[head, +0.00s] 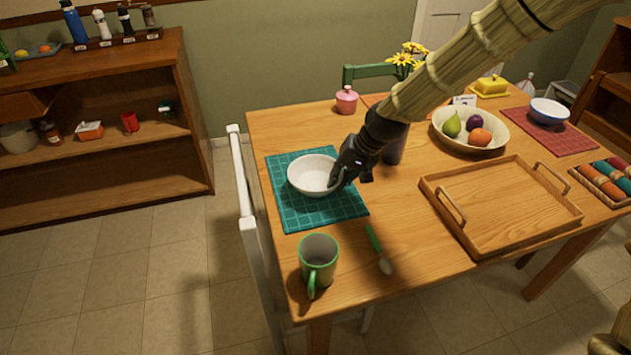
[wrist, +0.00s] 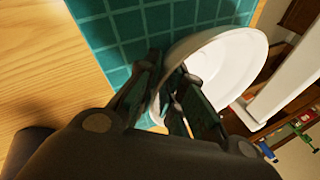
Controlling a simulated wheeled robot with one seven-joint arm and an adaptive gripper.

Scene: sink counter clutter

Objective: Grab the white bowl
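The white bowl (head: 312,175) sits upright on the teal grid placemat (head: 290,212) at the table's left side. My gripper (head: 343,174) is at the bowl's right rim in the head view. In the wrist view, the fingers of my gripper (wrist: 172,88) are apart, with the near rim of the white bowl (wrist: 232,65) between them. One finger is outside the bowl wall and the other is on the inner side. Whether either finger touches the wall is hard to tell. My gripper hides part of the bowl's rim.
A green mug (head: 318,262) and a green-handled spoon (head: 377,248) lie near the front edge. A white chair (head: 245,200) borders the left edge.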

